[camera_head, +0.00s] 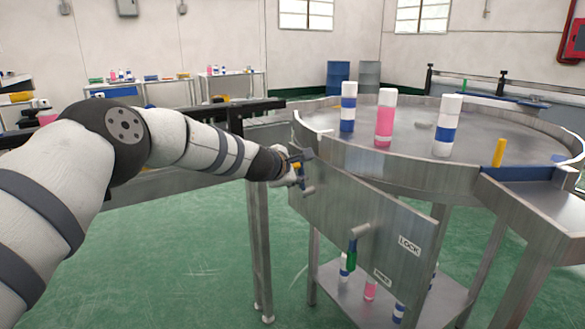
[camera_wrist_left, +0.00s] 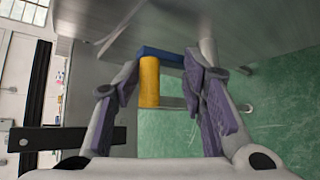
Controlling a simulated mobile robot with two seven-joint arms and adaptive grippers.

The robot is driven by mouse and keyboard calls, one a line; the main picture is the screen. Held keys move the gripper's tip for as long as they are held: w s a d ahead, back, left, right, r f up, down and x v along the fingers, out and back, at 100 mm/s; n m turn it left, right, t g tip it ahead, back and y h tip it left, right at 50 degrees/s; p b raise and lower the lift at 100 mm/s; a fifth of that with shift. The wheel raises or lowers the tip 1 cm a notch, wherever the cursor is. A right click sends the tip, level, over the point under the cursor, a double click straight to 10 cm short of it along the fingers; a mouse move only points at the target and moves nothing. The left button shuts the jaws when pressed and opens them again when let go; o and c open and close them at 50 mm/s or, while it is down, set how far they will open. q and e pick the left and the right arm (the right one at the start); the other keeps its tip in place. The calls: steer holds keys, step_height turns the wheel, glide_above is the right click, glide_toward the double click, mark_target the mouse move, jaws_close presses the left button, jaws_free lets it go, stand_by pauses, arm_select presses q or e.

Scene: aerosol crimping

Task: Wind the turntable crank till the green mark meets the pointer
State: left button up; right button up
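The round steel turntable (camera_head: 330,123) stands at the right in the head view. A small green upright piece (camera_head: 464,86) shows at its far side, and a yellow post (camera_head: 499,152) stands at its near right edge; I cannot tell for certain which parts are the mark and the pointer. The crank has a yellow grip (camera_wrist_left: 149,82) on a blue arm (camera_wrist_left: 160,54). My left gripper (camera_head: 298,168) is at the crank on the left of the steel panel. Its fingers are open, with the yellow grip between them and visible gaps beside it. My right gripper is not in view.
White cans with blue or pink bands, such as the pink one (camera_head: 384,118), stand on the turntable. More cans stand on the lower shelf (camera_head: 335,295). Green floor (camera_head: 180,260) is open at left.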

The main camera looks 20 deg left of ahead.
arm_select(q)
steer(key=v, duration=1.2)
